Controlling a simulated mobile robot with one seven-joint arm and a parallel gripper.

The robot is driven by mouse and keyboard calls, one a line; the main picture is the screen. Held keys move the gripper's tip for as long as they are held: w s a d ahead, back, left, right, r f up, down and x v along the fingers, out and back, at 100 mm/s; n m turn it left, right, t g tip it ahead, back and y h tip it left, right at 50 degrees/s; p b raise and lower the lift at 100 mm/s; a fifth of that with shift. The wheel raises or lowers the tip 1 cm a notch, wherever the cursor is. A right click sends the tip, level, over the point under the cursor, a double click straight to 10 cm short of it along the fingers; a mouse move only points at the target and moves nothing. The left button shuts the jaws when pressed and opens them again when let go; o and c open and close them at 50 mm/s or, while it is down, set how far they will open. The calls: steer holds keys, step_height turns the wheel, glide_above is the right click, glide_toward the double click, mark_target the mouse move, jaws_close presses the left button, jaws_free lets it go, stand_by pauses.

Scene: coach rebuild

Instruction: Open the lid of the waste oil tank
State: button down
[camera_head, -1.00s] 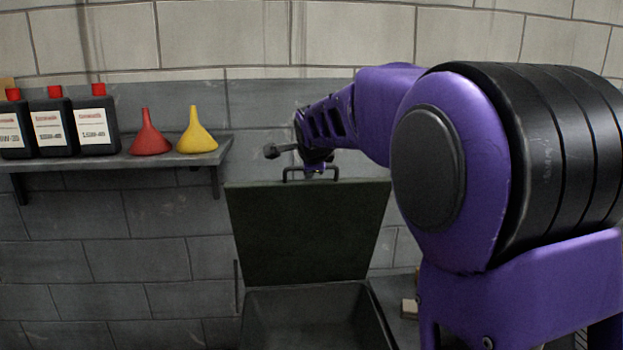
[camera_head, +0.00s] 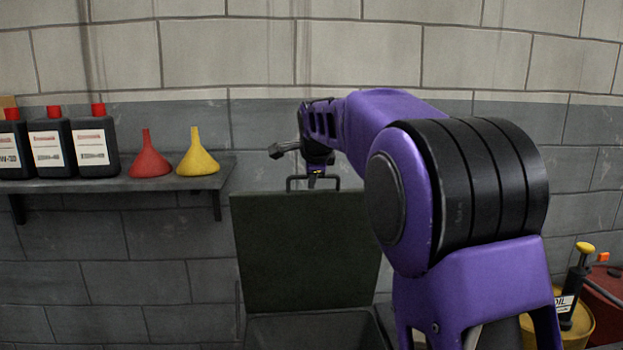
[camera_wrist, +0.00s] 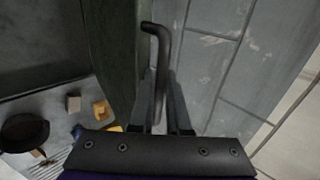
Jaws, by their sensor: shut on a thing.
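The waste oil tank (camera_head: 300,332) stands against the wall, with its dark interior showing at the bottom of the head view. Its dark green lid (camera_head: 308,250) is raised and stands about upright above the tank's back edge. The lid's bar handle (camera_head: 290,183) sticks up from its top edge. My gripper (camera_head: 315,178) is at this handle, small and partly hidden in the head view. In the wrist view, my gripper (camera_wrist: 162,85) is shut with its fingers on either side of the handle (camera_wrist: 158,35), and the lid (camera_wrist: 112,50) is on the left.
A wall shelf (camera_head: 120,185) at left holds several black oil bottles (camera_head: 93,145), a red funnel (camera_head: 149,160) and a yellow funnel (camera_head: 197,158). A yellow oil can (camera_head: 580,325) stands at lower right. The block wall is close behind the lid.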

steer(key=c, duration=0.9)
jaws_free()
steer(key=shift+r, duration=0.1)
steer(key=shift+s, duration=0.15)
steer(key=v, duration=1.7)
steer(key=shift+s+r+b, duration=0.1)
steer(key=shift+s+b, duration=0.05)
steer(key=shift+b, duration=0.2)
